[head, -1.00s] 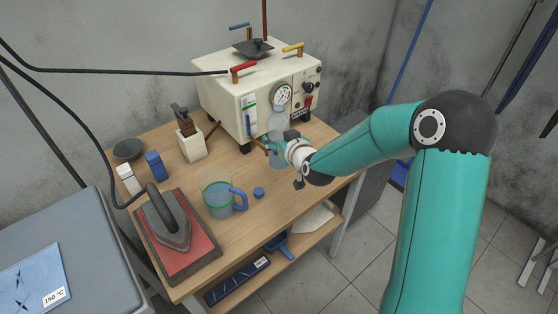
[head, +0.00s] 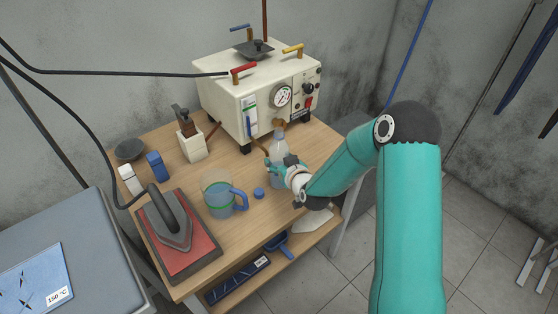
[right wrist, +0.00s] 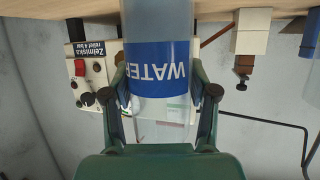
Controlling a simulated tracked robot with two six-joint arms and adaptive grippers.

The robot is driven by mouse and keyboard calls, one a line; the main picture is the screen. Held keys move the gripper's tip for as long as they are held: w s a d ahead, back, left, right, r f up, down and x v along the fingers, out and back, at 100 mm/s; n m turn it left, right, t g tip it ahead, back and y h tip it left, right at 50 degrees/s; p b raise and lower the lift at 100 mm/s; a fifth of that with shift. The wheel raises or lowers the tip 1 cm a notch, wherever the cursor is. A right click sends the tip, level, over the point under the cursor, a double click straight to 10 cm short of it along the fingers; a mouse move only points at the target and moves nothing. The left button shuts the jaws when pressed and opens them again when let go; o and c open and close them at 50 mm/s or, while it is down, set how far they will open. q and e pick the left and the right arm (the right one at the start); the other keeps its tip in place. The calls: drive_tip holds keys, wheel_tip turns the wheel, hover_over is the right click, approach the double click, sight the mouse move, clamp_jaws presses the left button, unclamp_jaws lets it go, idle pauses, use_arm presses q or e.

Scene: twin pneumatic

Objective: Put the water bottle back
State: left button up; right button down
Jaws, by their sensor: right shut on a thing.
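The water bottle (head: 280,149) is clear and stands upright in the head view, in front of the white machine. Its blue label with the word WATER (right wrist: 160,70) shows upside down in the right wrist view. My right gripper (head: 278,169) is shut around the bottle's body, with one finger on each side of the label in the right wrist view (right wrist: 162,97). The gripper hides part of the bottle's lower body, and I cannot tell whether its base touches the wooden table (head: 240,258). My left gripper is not in view.
The white machine (head: 226,103) with a gauge stands at the back. A measuring jug (head: 217,197) and a small blue cap (head: 258,193) are left of the bottle. An iron (head: 170,225) rests on a red pad further left. The table's right edge is close to my arm.

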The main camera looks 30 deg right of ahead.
drive_tip(key=c, duration=0.7)
unclamp_jaws()
drive_tip(key=o, duration=0.4)
drive_tip(key=b+v, duration=0.4)
drive_tip(key=v, duration=0.8)
drive_tip(key=shift+r+b, duration=0.1)
drive_tip(key=shift+b, duration=0.25)
